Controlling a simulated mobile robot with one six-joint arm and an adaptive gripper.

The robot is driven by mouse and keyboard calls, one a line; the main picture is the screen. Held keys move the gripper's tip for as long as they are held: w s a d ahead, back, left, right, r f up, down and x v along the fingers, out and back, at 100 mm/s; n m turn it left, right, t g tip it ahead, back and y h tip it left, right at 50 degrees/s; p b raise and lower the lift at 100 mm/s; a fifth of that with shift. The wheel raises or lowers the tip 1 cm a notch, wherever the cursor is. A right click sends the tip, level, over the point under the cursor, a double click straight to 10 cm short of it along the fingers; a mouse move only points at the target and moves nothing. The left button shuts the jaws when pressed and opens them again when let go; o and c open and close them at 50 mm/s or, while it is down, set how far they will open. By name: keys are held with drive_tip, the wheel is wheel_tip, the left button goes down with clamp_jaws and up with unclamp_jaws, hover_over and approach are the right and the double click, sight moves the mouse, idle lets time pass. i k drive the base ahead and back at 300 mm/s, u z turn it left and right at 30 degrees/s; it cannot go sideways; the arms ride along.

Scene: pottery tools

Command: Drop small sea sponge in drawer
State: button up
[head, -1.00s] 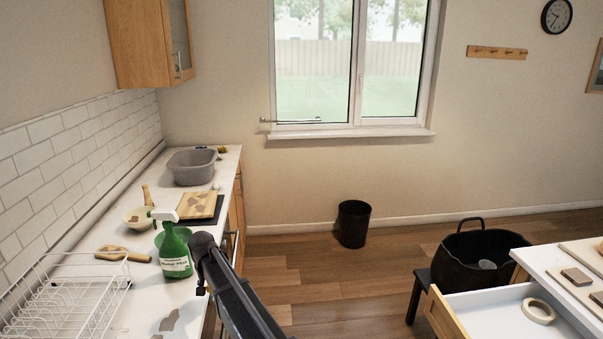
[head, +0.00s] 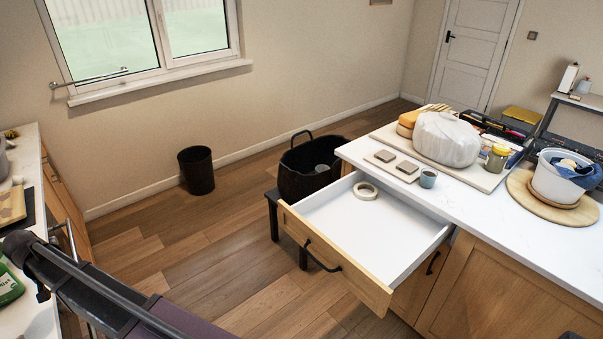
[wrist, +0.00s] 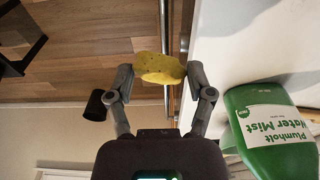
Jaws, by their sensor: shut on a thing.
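In the wrist view my gripper (wrist: 160,72) is shut on a small yellow sea sponge (wrist: 160,68), held between its two fingertips. In the head view my arm crosses the lower left; the fingertips and the sponge are out of that picture. The open drawer (head: 405,236) sticks out of the counter unit at the centre right of the head view. It has a white inside, a wooden front and a black handle.
A green spray bottle (wrist: 270,115) stands on the left counter close to my gripper. A dark tub (head: 305,180) sits on a stool beside the drawer. A black bin (head: 196,171) stands by the wall. Wooden floor lies open between the counters.

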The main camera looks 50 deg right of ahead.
sight(374, 265)
drive_tip(key=z, duration=2.65)
